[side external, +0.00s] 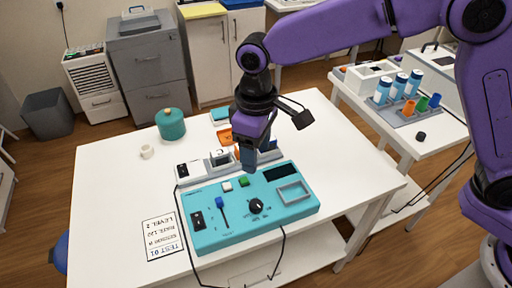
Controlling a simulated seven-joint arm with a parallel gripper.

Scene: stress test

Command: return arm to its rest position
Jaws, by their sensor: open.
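My gripper (247,158) points down over the back part of a teal control box (243,228) on the white table. The box has a blue slider, a black knob (257,206), a green button, a white button and a dark display. The gripper is open, and I see nothing held in it. Its fingertips overlap the rear edge of the box in this view, and I cannot tell whether they touch anything. Part of a grey and white device (189,171) behind the box is hidden by the gripper.
A printed sheet (161,236) lies at left. A side table at right holds bottles (398,86) and coloured cups. Cables hang over the front edge.

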